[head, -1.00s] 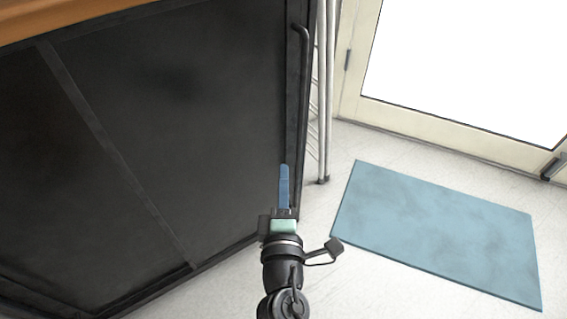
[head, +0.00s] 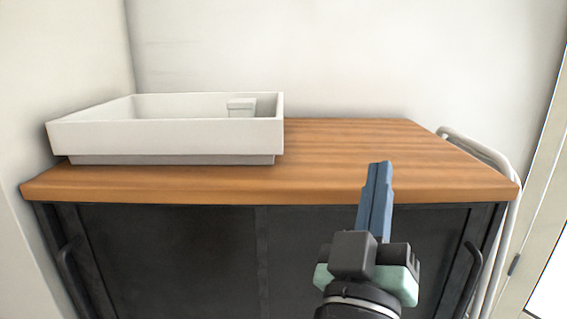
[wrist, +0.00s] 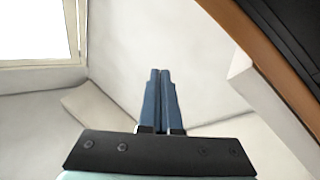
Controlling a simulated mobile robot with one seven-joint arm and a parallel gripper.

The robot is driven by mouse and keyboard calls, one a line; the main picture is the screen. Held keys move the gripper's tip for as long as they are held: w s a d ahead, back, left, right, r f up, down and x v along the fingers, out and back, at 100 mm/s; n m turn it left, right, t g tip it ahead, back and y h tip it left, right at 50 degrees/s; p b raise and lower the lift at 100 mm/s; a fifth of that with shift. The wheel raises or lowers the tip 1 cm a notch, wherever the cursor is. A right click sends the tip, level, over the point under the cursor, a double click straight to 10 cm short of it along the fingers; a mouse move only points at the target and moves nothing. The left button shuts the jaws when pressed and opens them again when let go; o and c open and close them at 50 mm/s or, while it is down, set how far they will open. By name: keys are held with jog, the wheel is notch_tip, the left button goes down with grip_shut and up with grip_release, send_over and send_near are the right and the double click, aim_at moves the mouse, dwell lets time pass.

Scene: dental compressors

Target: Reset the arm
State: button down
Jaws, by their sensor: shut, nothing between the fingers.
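My gripper (head: 380,166) has long blue fingers on a dark and pale green body. In the head view it points up in front of the dark cabinet, its fingertips overlapping the front part of the wooden countertop. The fingers are pressed together and hold nothing. In the wrist view my gripper (wrist: 160,72) also shows shut, with bare pale surfaces beyond the tips.
A white basin (head: 180,135) sits on the left of the wooden countertop (head: 350,145); the countertop's right side is bare. The black cabinet (head: 160,260) has handles at both ends. A white metal rack (head: 500,210) stands at its right. In the wrist view a bright window (wrist: 35,30) is upper left.

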jog(key=s+a+r+m+t+y+p, duration=0.1)
jog(key=s+a+r+t+y+p, duration=0.25)
jog(key=r, duration=0.75)
jog(key=s+a+r+t+y+p, duration=0.15)
jog(key=s+a+r+y, duration=0.45)
jog(key=r, duration=0.6)
notch_tip(320, 180, up, 35)
jog(key=h+p, duration=0.1)
jog(key=p, duration=3.4)
jog(key=shift+w+a, duration=0.25)
jog(key=shift+a, duration=0.2)
jog(key=shift+h, duration=0.25)
